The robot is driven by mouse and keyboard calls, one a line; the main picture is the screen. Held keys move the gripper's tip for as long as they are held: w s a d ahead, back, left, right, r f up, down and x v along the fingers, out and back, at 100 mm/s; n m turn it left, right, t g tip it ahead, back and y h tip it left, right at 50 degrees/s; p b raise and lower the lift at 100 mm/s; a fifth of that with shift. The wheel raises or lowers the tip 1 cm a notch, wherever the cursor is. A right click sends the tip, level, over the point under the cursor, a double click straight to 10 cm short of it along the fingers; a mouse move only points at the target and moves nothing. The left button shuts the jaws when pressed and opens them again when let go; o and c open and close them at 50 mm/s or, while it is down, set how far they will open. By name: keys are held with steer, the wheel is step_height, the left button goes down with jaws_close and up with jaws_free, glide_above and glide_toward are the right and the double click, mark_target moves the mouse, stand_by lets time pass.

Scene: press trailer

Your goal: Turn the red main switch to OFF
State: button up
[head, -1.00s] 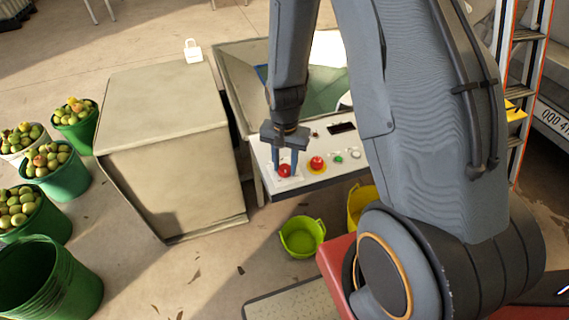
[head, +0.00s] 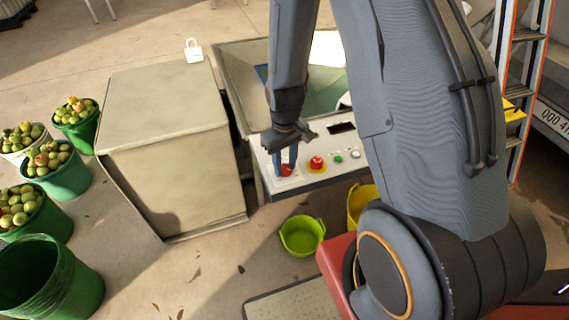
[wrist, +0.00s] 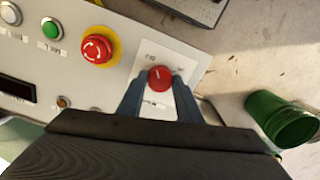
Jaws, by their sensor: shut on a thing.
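The red main switch (wrist: 160,78) is a round red knob on a white plate in the wrist view, with a short pale mark on its face. Small labels stand around it, too small to read surely. My gripper (wrist: 159,87) has its two blue-grey fingers on either side of the knob and is shut on it. In the head view the switch (head: 287,170) shows at the left end of the panel, partly hidden by the fingers of my gripper (head: 283,166).
A red emergency button on a yellow ring (wrist: 97,48) sits close beside the switch. Green (wrist: 51,28) and white (wrist: 10,13) buttons lie further along the panel. A beige cabinet (head: 165,110) stands left of the panel. Green and yellow buckets stand on the floor below.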

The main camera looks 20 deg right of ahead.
mark_target(285, 167)
steer(key=shift+n, duration=0.7)
steer(key=o, duration=1)
steer(key=shift+o, duration=0.2)
steer(key=shift+r, duration=0.1)
step_height(285, 167, up, 6)
steer(key=shift+w+r+b, duration=0.1)
steer(key=shift+r+b, duration=0.05)
steer(key=shift+b, duration=0.6)
steer(key=shift+r, duration=0.7)
